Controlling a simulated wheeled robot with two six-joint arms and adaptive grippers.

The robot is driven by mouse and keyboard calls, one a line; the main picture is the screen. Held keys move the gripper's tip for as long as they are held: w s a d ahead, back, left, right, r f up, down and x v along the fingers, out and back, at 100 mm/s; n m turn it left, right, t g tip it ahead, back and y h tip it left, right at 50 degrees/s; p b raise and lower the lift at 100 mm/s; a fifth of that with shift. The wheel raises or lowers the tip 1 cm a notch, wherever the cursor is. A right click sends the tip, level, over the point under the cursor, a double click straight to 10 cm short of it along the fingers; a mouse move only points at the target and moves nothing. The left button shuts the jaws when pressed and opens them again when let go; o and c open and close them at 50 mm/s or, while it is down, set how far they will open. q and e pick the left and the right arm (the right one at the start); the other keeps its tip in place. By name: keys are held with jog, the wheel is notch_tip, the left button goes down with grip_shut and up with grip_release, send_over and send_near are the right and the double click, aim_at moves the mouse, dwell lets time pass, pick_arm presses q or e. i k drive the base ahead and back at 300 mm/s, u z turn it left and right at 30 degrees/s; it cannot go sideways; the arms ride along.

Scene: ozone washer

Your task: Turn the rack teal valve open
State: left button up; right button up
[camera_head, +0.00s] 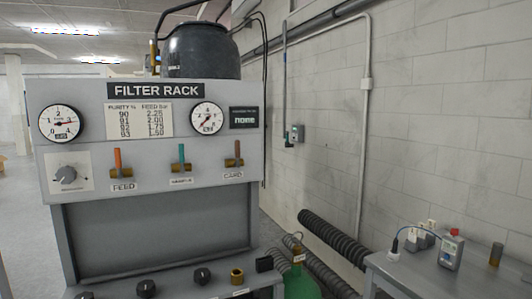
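The filter rack (150,225) stands at the left, with a grey panel facing me. The teal valve handle (181,153) is on the middle valve of the panel. The handle stands upright above a brass body (181,169), over a small label too blurred to read surely. An orange-red handle (118,158) stands upright on the valve to its left, labelled FEED. A brown handle (238,149) stands upright on the valve to its right. Neither of my grippers shows in the head view.
Black knobs (202,275) and a brass fitting (237,276) sit on the lower ledge. A green cylinder (300,285) and a side table (410,270) are at right. Space before the panel is clear.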

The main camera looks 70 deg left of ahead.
aim_at(181, 155)
jog(key=z, duration=0.2)
jog(key=k, duration=0.75)
jog(key=u, duration=1.5)
